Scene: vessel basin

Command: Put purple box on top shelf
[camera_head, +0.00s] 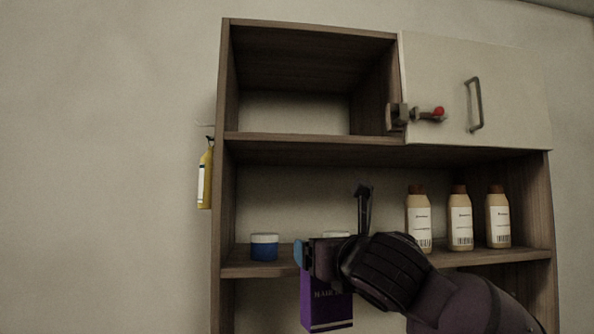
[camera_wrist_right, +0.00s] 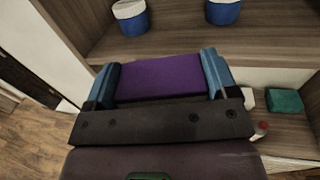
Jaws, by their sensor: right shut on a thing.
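The purple box (camera_head: 326,300) is upright in the head view, in front of the shelf unit and just below the middle shelf's level. My right gripper (camera_head: 310,257) is shut on its upper part. In the right wrist view, the purple box (camera_wrist_right: 159,78) sits between the blue fingertips of the right gripper (camera_wrist_right: 160,82). The top shelf (camera_head: 310,138) is an empty open compartment at the upper left of the unit, above the box. My left gripper is not in view.
A blue jar (camera_head: 264,247) stands at the left of the middle shelf (camera_head: 255,270); another is partly hidden behind my gripper. Several brown-capped bottles (camera_head: 460,220) stand at right. A closed white door (camera_head: 500,90) with a handle flanks the top compartment.

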